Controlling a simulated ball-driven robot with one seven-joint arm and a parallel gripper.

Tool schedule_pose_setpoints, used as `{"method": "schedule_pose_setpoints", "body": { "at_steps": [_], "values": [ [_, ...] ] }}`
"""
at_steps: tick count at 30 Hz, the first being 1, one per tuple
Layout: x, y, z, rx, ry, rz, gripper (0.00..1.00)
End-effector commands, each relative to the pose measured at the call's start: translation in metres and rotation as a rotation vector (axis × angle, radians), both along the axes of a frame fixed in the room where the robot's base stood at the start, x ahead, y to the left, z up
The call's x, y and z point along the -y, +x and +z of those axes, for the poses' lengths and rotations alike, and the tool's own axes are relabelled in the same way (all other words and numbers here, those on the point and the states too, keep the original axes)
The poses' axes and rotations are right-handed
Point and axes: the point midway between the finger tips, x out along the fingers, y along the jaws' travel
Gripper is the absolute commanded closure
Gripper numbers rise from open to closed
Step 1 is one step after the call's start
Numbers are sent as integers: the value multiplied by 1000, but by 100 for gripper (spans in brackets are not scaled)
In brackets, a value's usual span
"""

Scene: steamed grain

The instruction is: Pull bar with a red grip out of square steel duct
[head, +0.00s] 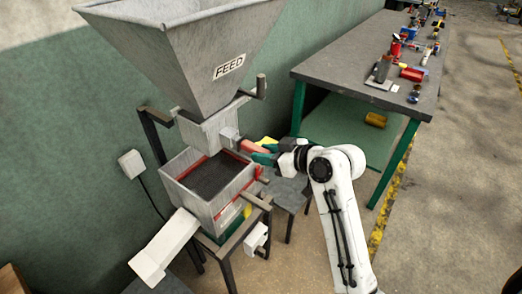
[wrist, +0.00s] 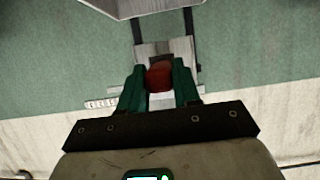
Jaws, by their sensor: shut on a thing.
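The bar's red grip (head: 254,147) sticks out to the right from the square steel duct (head: 208,131) under the feed hopper. My gripper (head: 264,153) is shut on the red grip, coming from the right. In the wrist view the red grip (wrist: 160,75) sits between the two green fingers of my gripper (wrist: 160,88). The steel duct (wrist: 178,48) is just beyond the grip. How far the bar reaches inside the duct is hidden.
The grey hopper (head: 190,45) marked FEED stands above the duct. A red-rimmed box of dark grain (head: 222,205) is below it. A workbench (head: 335,60) with tools stands at the right. Open floor (head: 450,180) lies to the right of my arm.

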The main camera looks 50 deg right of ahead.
Motion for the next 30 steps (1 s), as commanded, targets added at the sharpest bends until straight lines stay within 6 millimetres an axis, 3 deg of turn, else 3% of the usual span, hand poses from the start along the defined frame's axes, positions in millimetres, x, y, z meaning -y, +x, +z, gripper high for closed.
{"method": "schedule_pose_setpoints", "body": {
  "at_steps": [30],
  "values": [
    [3,-64,2,4,-1,-2,100]
  ]
}}
